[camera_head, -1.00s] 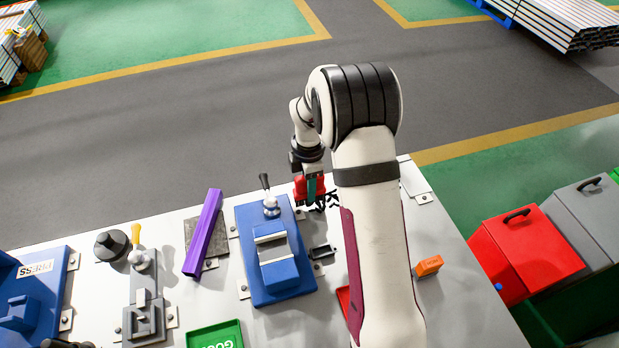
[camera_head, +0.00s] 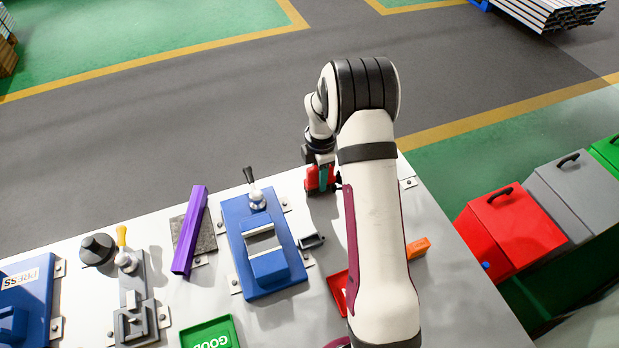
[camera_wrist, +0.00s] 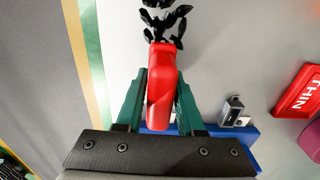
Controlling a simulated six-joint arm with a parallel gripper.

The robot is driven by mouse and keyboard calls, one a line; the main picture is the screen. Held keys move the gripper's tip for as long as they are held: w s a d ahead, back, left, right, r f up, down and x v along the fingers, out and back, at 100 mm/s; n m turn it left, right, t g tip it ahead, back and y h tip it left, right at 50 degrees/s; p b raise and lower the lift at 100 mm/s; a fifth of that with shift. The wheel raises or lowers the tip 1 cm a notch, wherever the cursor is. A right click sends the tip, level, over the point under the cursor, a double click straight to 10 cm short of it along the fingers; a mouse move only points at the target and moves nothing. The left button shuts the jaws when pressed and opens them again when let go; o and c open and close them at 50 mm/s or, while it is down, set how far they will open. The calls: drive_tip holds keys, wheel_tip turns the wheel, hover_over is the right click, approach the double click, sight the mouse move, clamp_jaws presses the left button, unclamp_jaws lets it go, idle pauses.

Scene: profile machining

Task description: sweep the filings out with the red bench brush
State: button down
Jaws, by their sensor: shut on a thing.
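My gripper (camera_head: 320,180) is shut on the red bench brush (camera_wrist: 163,65). In the wrist view its green fingers hold the red handle from both sides, and black bristles (camera_wrist: 165,22) spread beyond it. In the head view the brush is low over the far edge of the white bench, right of the blue vise (camera_head: 268,262). The vise's lever (camera_head: 251,181) stands at its far end. I cannot tell whether the bristles touch the bench. I cannot make out any filings.
A small dark metal piece (camera_head: 311,240) lies right of the vise. A red tray (camera_head: 338,284) and an orange block (camera_head: 418,248) are nearer. A purple profile (camera_head: 190,230) lies on a grey plate to the left. Red and grey bins (camera_head: 512,230) stand beyond the right edge.

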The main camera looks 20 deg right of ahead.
drive_tip(key=shift+d, duration=7.6)
drive_tip(key=d, duration=0.3)
drive_tip(key=shift+d+r, duration=0.1)
drive_tip(key=shift+r, duration=0.3)
drive_tip(key=shift+d, duration=1.1)
wheel_tip(320, 180, up, 7)
drive_tip(key=shift+a+r, duration=0.15)
drive_tip(key=shift+r, duration=0.05)
